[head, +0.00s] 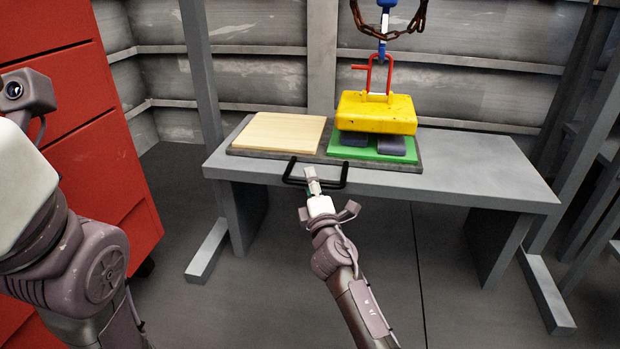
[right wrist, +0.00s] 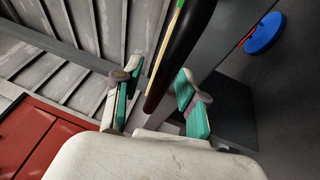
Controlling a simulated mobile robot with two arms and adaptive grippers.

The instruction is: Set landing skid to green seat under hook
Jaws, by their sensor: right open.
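The landing skid is a dark grey flat board (head: 325,160) on the grey bench, with a black handle (head: 335,185) at its front edge. It carries a bare wooden seat (head: 280,132) on the left and a green seat (head: 349,154) on the right. The green seat lies below the blue hook (head: 382,50). In the right wrist view the black handle bar (right wrist: 182,52) runs between the open green-padded fingers (right wrist: 157,98). My left gripper is out of view.
A yellow block (head: 376,112) with a red lifting frame (head: 378,75) is at the hook, over two dark blocks (head: 390,145) on the green seat. I cannot tell whether it touches them. A red cabinet (head: 80,130) stands left. The bench's right end (head: 490,170) is clear.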

